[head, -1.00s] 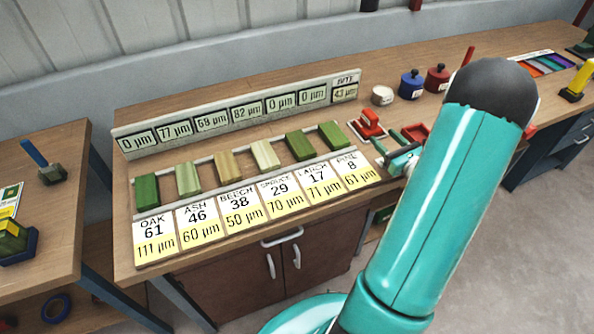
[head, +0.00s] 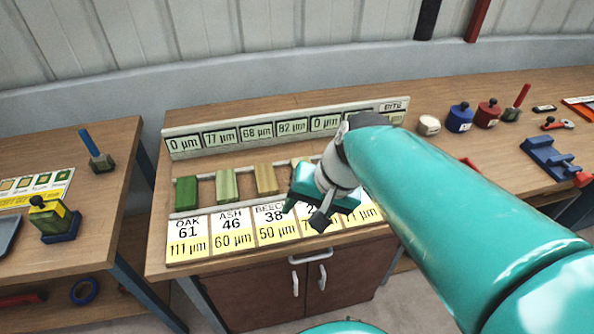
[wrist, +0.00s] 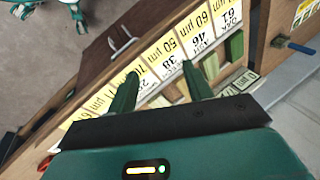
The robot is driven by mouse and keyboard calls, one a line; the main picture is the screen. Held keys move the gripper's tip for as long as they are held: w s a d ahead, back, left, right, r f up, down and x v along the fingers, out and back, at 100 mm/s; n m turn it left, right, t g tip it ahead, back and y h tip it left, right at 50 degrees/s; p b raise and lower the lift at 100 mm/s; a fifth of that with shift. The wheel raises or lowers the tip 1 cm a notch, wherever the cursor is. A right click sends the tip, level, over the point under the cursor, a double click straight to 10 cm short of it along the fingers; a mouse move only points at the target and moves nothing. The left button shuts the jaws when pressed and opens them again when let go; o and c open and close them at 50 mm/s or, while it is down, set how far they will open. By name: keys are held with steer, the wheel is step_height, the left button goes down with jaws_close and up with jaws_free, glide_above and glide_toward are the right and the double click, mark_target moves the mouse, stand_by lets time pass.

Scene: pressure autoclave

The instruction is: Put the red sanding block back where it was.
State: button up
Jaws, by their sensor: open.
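A small red edge (head: 468,162) shows just above my arm in the head view, and a red piece (head: 583,179) lies at the right by a blue stepped holder (head: 550,157); I cannot tell what either is. The bench patch behind my arm is hidden. My gripper (head: 320,205) hangs over the middle of the labelled wood row. In the wrist view its two dark green fingers (wrist: 160,70) are apart, with nothing held between them, above the label cards.
Wood samples (head: 226,186) stand behind the label cards (head: 188,240), before a display rail (head: 210,140). A yellow block (head: 50,215) sits on the left bench (head: 108,185).

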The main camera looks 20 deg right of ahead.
steer(key=r+n+h, duration=0.1)
steer(key=s+r+n+t+h, duration=0.1)
steer(key=n, duration=0.1)
steer(key=s+r+n+t+h, duration=0.1)
steer(key=n, duration=0.1)
steer(key=shift+s+d+r, duration=0.15)
steer(key=shift+s+r, duration=0.1)
steer(key=shift+r, duration=0.15)
stand_by(0.8)
